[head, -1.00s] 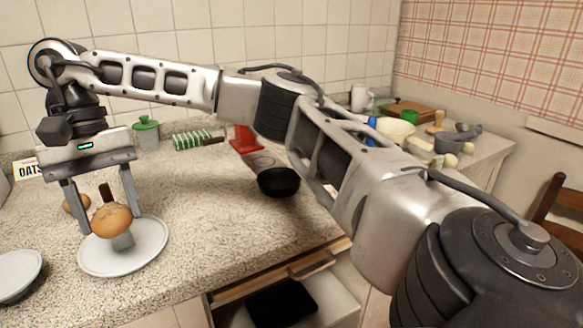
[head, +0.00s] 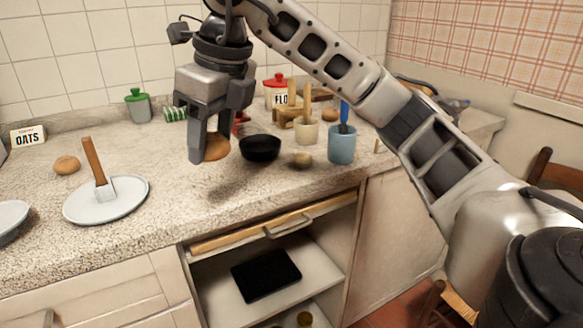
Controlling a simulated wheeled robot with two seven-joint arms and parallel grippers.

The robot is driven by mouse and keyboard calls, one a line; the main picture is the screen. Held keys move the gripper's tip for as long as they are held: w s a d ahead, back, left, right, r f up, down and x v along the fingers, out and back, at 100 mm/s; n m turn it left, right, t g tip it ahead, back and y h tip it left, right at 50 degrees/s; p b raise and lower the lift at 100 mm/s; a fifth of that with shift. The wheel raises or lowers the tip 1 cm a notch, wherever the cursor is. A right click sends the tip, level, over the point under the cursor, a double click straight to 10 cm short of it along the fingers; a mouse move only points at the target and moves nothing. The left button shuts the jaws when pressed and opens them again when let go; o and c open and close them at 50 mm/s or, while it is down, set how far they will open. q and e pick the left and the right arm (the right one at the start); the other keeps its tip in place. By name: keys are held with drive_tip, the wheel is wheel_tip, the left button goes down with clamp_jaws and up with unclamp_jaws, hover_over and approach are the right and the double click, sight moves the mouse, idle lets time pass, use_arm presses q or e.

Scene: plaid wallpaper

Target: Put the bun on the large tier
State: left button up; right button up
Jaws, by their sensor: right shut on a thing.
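My right gripper (head: 208,150) points down and is shut on a brown bun (head: 217,148), held over the counter beside the black bowl. Part of the bun is hidden behind a finger. A white plate (head: 130,205) lies on the counter to the left, with a wooden-handled spatula (head: 95,165) standing or leaning on it. A second white plate (head: 12,217) is cut off at the left edge. I cannot tell which of these, if either, is the large tier. My left gripper is not in view.
Another bun (head: 67,165) sits behind the white plate. A black bowl (head: 260,148), a blue cup (head: 342,146) and a utensil pot (head: 306,130) stand to the right. A cupboard below the counter is open (head: 325,265). The counter between plate and bowl is clear.

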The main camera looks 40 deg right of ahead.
drive_tip(key=shift+s+d+r+m+h, duration=0.1)
drive_tip(key=shift+s+d+m+h, duration=0.35)
drive_tip(key=shift+m, duration=0.65)
drive_tip(key=shift+d, duration=0.35)
approach(235, 177)
wheel_tip(235, 177, up, 2)
drive_tip(key=s+a, duration=0.2)
drive_tip(key=a, duration=0.1)
drive_tip(key=shift+m, duration=0.3)
drive_tip(key=f, duration=0.1)
drive_tip(key=w+d+f, duration=0.2)
drive_tip(key=shift+w+f, duration=0.2)
drive_tip(key=shift+w+d+f, duration=0.3)
drive_tip(key=shift+w+f, duration=0.15)
drive_tip(key=shift+f, duration=0.2)
drive_tip(key=shift+s+x, duration=0.15)
drive_tip(key=shift+x, duration=0.65)
drive_tip(key=shift+s+x, duration=0.15)
drive_tip(key=shift+x, duration=0.65)
drive_tip(key=shift+d+f, duration=0.1)
drive_tip(key=shift+f, duration=0.05)
